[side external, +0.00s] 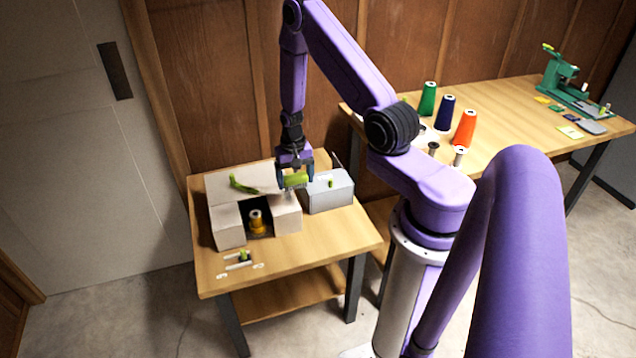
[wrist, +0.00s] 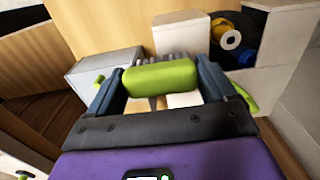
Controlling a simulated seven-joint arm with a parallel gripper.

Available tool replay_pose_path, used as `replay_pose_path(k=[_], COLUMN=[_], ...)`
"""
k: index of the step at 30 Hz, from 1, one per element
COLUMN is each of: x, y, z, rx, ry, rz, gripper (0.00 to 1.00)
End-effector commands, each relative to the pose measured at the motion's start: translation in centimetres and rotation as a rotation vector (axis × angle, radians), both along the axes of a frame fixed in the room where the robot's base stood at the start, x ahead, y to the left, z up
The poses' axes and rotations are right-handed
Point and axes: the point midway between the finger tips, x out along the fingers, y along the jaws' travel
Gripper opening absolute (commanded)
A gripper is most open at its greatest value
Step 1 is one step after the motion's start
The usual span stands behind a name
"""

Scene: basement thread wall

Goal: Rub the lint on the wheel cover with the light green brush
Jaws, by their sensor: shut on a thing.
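My gripper (side external: 294,182) is shut on the light green brush (side external: 296,179), just above the right part of the beige block structure and left of the grey box. In the wrist view the brush (wrist: 160,77) lies crosswise between the two fingers of my gripper (wrist: 161,84), its grey bristles showing along the far edge. The beige structure (side external: 286,214) has an open niche with a yellow spool (side external: 256,222) inside. I cannot tell for certain which part is the wheel cover, and lint is too small to make out. Contact under the brush is hidden.
The grey box (side external: 328,192) with a green knob stands right of my gripper. A curved green piece (side external: 243,186) lies on the beige structure. A small rail fixture (side external: 242,260) sits at the table's front. Thread cones, including a green one (side external: 428,98), stand on the other table.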

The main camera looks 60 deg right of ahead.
Motion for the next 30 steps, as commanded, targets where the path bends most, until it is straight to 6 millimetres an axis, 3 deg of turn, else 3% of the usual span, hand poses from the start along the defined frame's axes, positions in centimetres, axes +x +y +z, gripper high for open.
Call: replay_pose_path(k=[8, 30], x=[1.1, 1.0], y=[1.3, 1.3], z=[0.5, -6.0], rx=[0.000, 0.001], ry=[0.001, 0.002], rz=[-0.002, -0.001], gripper=[0.59, 0.59])
